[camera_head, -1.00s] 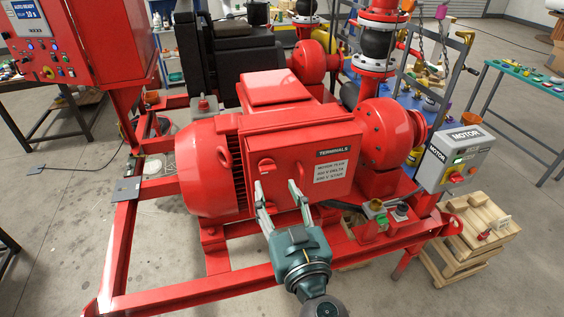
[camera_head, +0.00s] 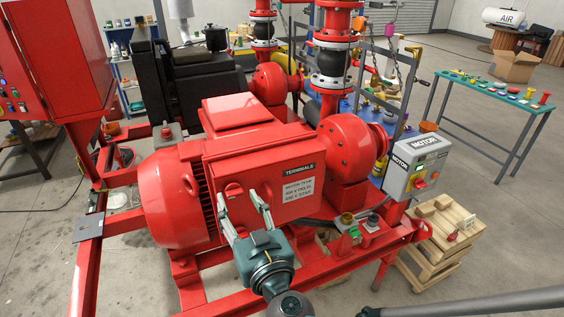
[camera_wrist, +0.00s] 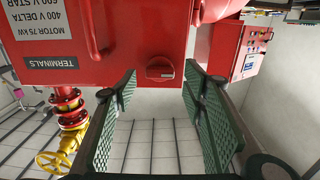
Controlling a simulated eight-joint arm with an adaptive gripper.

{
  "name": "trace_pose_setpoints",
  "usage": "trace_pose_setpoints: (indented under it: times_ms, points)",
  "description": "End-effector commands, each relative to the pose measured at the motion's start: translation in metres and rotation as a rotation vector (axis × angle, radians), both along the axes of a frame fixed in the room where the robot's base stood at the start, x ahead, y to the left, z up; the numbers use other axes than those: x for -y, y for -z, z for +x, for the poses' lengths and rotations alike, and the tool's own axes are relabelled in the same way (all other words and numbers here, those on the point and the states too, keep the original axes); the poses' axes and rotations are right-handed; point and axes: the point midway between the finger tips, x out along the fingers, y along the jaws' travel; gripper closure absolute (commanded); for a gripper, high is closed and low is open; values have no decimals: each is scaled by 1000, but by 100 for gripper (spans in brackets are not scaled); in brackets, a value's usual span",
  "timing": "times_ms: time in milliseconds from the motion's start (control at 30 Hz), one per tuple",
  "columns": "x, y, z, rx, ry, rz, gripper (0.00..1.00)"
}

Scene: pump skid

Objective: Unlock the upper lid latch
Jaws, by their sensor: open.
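The upper lid latch is a round red knob with a bar grip (camera_wrist: 160,68) on the red terminal box (camera_wrist: 120,40). The wrist picture is upside down, so the latch shows near the box's lower edge there. In the head view the latch (camera_head: 233,190) is at the upper left of the box front. My gripper (camera_head: 238,195) is open and empty in front of the box. Its two green-padded fingers stand on either side of the latch in the wrist view. A gap shows between each finger and the knob; contact is not visible.
A grey motor switch box (camera_head: 418,165) stands to the right, with a wooden crate (camera_head: 440,232) below it. A red control cabinet (camera_head: 60,60) is at the left. The red skid frame (camera_head: 235,300) runs under my gripper. A grey bar (camera_head: 470,302) crosses the lower right.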

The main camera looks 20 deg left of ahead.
Motion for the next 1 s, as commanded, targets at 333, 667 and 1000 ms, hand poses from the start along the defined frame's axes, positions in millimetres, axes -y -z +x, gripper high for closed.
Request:
trace_pose_setpoints:
  times_ms: [333, 667, 1000]
  points:
    - [-18, 0, 18, 0, 0, 0, 57]
    - [-19, 0, 19, 0, 0, 0, 60]
    - [-19, 0, 19, 1, 0, -1, 84]
